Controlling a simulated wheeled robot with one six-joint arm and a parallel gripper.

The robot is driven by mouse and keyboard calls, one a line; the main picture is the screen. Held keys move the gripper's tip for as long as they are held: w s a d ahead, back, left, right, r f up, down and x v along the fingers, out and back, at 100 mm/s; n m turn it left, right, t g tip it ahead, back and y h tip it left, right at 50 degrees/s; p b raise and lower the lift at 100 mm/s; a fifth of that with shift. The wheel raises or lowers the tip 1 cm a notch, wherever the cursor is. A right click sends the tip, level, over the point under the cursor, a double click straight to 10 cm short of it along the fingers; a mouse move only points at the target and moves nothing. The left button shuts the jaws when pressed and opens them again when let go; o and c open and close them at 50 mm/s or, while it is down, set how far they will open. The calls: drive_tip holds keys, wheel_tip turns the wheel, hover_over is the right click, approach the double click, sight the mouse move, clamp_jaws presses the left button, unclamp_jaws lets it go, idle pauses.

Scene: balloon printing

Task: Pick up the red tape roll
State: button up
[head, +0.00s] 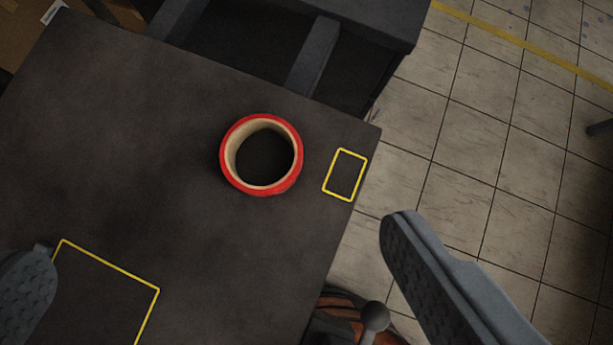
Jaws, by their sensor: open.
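The red tape roll (293,172) lies flat on the dark table, with its tan inner core and the dark tabletop showing through its hole. My gripper (215,260) shows as two grey fingers, one at the lower left edge and one at the lower right. The fingers are wide apart with nothing between them. In the picture the roll sits above and between the fingertips, clear of both. How high the gripper is above the table I cannot tell.
The dark table (110,140) has a small yellow outlined rectangle (325,190) right of the roll and a larger yellow outline (110,264) at lower left. A dark shelf unit (365,25) stands beyond the table's far edge. Tiled floor (480,140) lies to the right.

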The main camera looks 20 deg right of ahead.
sight(265, 162)
drive_tip(key=w+f+m+g, duration=0.1)
drive_tip(key=w+f+g, duration=0.5)
drive_tip(key=w+g, duration=0.3)
drive_tip(key=shift+t, duration=0.6)
drive_tip(key=f, duration=1.1)
drive_tip(key=w+f, duration=0.1)
drive_tip(key=f, duration=0.5)
drive_tip(key=shift+w+d+f, duration=0.1)
drive_tip(key=shift+d+f, duration=0.1)
drive_tip(key=shift+f, duration=0.1)
drive_tip(key=c, duration=0.9)
